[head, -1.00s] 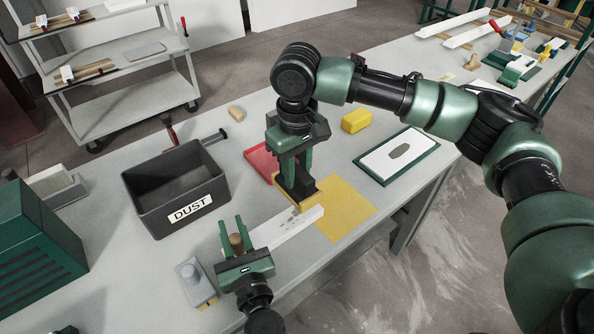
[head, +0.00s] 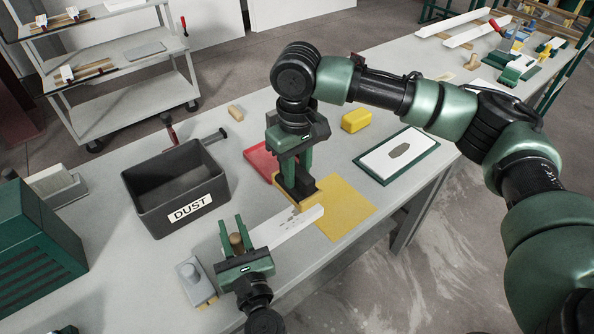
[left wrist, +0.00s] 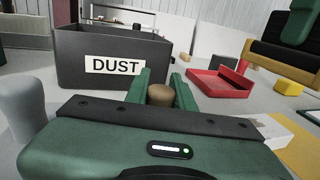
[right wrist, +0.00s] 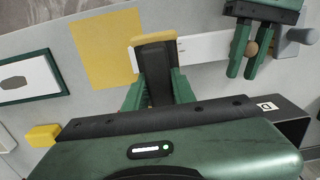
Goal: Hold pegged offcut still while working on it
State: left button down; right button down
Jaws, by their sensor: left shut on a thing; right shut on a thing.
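The white offcut (head: 285,226) lies on the bench, its right end over the yellow mat (head: 347,204); dark marks show on its face. A round brown peg (head: 236,240) stands at its left end. My left gripper (head: 236,232) is shut on the peg; the left wrist view shows the peg top (left wrist: 160,95) between the fingers. My right gripper (head: 293,180) is shut on a dark block with a yellow-brown base (head: 308,199), at the offcut's far edge. In the right wrist view this block (right wrist: 155,62) overlaps the offcut (right wrist: 205,46); contact is unclear.
A black DUST bin (head: 178,190) stands left of the offcut. A red tray (head: 260,162) lies behind my right gripper. A grey-handled tool (head: 192,278) sits close left of my left gripper. A yellow block (head: 356,121) and a green-edged board (head: 397,156) lie to the right.

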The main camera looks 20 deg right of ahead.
pick_arm(q)
jog(key=shift+s+f, duration=0.1)
jog(key=shift+f, duration=0.2)
pick_arm(e)
jog(key=s+a, duration=0.2)
jog(key=a, duration=0.4)
pick_arm(q)
jog(key=shift+f, duration=0.1)
pick_arm(e)
jog(key=shift+d+f, duration=0.2)
jog(key=shift+f, duration=2)
jog(key=shift+d+f, duration=0.15)
jog(key=shift+f, duration=2)
jog(key=shift+w+d+f, duration=0.2)
jog(key=shift+w+d, duration=0.1)
jog(key=shift+d, duration=0.35)
jog(key=shift+w+d, duration=0.35)
jog(key=shift+d, duration=0.65)
jog(key=shift+w+d, duration=0.4)
jog(key=shift+d, duration=0.65)
jog(key=shift+w+d, duration=0.35)
jog(key=shift+d, duration=0.65)
jog(key=shift+s+a, duration=0.45)
jog(key=shift+a, duration=0.8)
jog(key=shift+s+a, duration=0.5)
jog(key=shift+a, duration=0.8)
jog(key=shift+s+a, duration=0.45)
jog(key=shift+a, duration=0.8)
notch_tip(320, 180, up, 8)
jog(key=shift+r, duration=0.2)
